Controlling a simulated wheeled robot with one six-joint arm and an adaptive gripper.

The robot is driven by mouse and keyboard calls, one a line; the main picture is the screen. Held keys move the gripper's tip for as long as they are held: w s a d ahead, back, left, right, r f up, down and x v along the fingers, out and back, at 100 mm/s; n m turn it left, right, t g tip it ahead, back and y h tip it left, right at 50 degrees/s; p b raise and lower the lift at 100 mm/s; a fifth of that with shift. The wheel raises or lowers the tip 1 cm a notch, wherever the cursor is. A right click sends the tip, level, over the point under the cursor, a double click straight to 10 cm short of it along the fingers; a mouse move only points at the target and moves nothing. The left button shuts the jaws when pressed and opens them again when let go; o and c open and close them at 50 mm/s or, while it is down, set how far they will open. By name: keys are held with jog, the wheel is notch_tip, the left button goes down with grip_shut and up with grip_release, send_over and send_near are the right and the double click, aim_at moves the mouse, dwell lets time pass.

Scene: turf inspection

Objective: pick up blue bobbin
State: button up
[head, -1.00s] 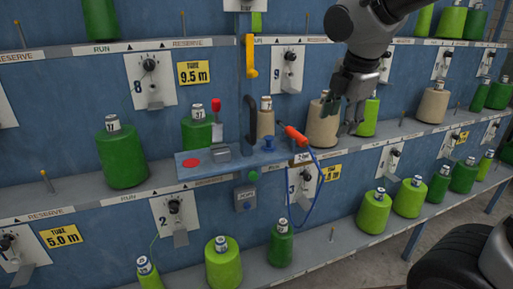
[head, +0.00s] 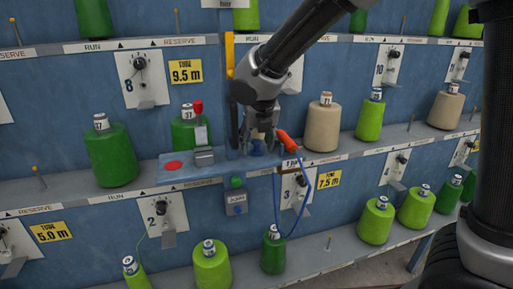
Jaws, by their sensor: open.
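The small blue bobbin (head: 257,148) stands on the blue shelf plate (head: 178,177) that juts out from the rack in the head view. My gripper (head: 261,146) points down over it, with its fingers open around or just in front of the bobbin. The fingers hide part of the bobbin, and I cannot tell whether they touch it.
An orange-handled tool (head: 287,141) with a blue cord lies right beside my gripper. A dark upright handle (head: 234,125) stands close on the left. Green and beige cones fill the shelves.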

jog(key=shift+w+f, duration=0.1)
jog(key=shift+f, duration=0.15)
jog(key=c, duration=0.9)
jog(key=shift+c, duration=0.3)
jog(key=shift+r, duration=0.2)
